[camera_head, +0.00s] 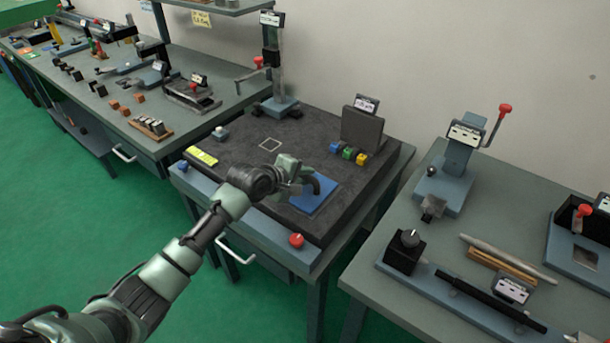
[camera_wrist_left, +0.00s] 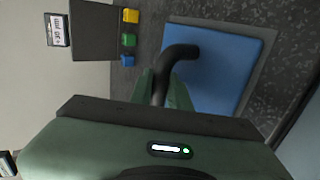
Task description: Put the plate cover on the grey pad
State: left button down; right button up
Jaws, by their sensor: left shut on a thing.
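The plate cover appears to be the flat blue square (camera_head: 318,199) with a black curved handle (camera_head: 325,184), on or just above the dark slab. It also shows in the left wrist view (camera_wrist_left: 225,75), with the handle (camera_wrist_left: 182,52) bending over it. My left gripper (camera_head: 304,182) is shut on the handle; its fingers show in the left wrist view (camera_wrist_left: 164,90). A lighter grey border (camera_wrist_left: 268,58) shows along the blue square's edge and may be the grey pad, mostly hidden. Whether the square touches it I cannot tell. My right gripper is not in view.
A red knob (camera_head: 296,240) sits at the front. Other benches stand left and right.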

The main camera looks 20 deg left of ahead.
pick_arm(q)
jog(key=shift+f, duration=0.1)
jog(key=c, duration=1.3)
grip_release()
jog(key=shift+c, duration=0.2)
jog(key=v, duration=1.2)
jog(key=shift+b, duration=0.35)
